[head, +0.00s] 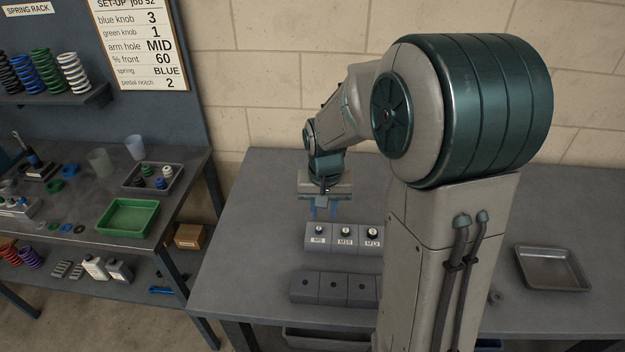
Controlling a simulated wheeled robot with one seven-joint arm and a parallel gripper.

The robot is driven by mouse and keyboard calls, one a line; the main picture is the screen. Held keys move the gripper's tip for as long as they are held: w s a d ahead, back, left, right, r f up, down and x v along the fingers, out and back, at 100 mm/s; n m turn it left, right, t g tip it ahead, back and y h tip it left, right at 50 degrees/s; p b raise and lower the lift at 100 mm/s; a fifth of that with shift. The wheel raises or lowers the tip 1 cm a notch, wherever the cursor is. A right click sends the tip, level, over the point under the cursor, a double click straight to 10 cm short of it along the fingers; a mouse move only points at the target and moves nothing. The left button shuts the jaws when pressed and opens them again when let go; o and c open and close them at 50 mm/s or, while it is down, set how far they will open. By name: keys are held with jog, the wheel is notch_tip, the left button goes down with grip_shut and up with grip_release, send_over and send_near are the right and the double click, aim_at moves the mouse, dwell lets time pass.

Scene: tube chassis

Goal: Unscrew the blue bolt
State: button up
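A grey block (334,246) on the table holds three small upright bolts, over labels that seem to read M8, M10 and M12. The leftmost bolt (319,230) has a dark head with a bluish tint and seems to be the blue bolt. The middle bolt (346,231) and right bolt (372,231) look dark with pale surrounds. My gripper (324,214) points down just behind and above the leftmost bolts. Its two blue fingers are apart, with nothing seen between them. I cannot tell its exact height over the block.
A second grey block (333,286) with dark holes lies in front. My arm hides the right ends of both blocks. An empty metal tray (552,268) is at the right. The left bench holds a green tray (128,218) and small parts. The table's left side is clear.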

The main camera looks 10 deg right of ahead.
aim_at(319, 228)
jog(key=shift+m+g, duration=0.3)
jog(key=shift+g, duration=0.1)
jog(key=w+f, duration=0.1)
jog(key=w+f+p, duration=0.1)
jog(key=w, duration=0.1)
jog(key=shift+w+f, duration=0.25)
jog(key=shift+w, duration=0.05)
jog(key=shift+w+f, duration=0.25)
jog(key=shift+f, duration=0.1)
notch_tip(319, 228, down, 7)
jog(key=b, duration=0.4)
jog(key=shift+b, duration=0.4)
jog(key=shift+m+b, duration=0.4)
jog(key=shift+m, duration=0.8)
jog(key=m, duration=1)
jog(key=shift+r+p, duration=0.1)
jog(key=shift+p, duration=0.25)
